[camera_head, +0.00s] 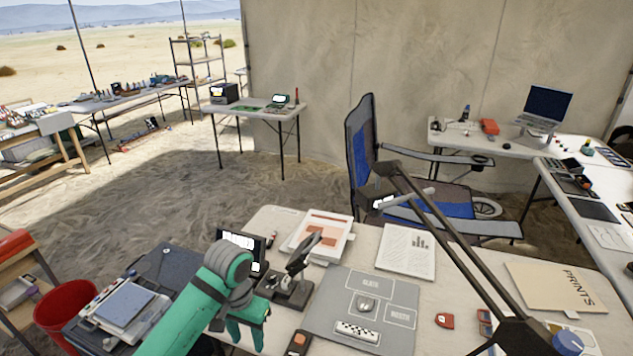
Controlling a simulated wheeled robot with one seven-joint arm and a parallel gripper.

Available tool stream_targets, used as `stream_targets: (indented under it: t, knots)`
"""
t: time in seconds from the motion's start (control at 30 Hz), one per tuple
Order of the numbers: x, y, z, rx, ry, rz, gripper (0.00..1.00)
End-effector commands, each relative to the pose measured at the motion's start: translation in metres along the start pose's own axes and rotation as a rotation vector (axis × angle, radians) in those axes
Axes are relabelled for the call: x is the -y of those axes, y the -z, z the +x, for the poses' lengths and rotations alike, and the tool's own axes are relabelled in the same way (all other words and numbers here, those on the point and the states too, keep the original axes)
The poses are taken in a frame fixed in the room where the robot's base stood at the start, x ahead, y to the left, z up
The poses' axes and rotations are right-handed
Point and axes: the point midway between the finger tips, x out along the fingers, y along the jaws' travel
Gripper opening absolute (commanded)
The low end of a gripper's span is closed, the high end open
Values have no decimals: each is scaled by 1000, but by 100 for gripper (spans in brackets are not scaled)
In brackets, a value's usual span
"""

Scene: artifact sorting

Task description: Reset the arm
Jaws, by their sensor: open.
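My green arm with a grey elbow rises from the bottom of the head view and bends down over the left part of the near table (345,240). My gripper (246,338) is at its end, low beside the grey mat, with green fingers partly visible. It looks open, and I see nothing held in it. The grey mat (405,292) has outlined, labelled areas. A small grey piece (366,304) and a black-and-white scale strip (357,331) lie on it. Part of the table behind my arm is hidden.
A dark stand (293,285) stands close to the right of my arm. A lamp's black bars (440,225) cross above the table. Papers (406,252) and a prints folder (552,288) lie there. A folding chair (362,150) is behind; a red bucket (62,308) stands left.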

Motion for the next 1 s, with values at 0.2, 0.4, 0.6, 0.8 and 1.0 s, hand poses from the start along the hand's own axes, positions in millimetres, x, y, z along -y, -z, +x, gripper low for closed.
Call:
stream_targets:
  t: [0.2, 0.4, 0.6, 0.8, 1.0]
  knots:
    - [-19, 17, 6, -58, -34, 15, 40]
    - [-39, 35, 12, -129, -74, 23, 40]
    - [-71, 61, 17, -229, -131, 37, 40]
    - [-129, 100, 21, -384, -228, 53, 40]
    - [-184, 134, 17, -563, -337, 34, 40]
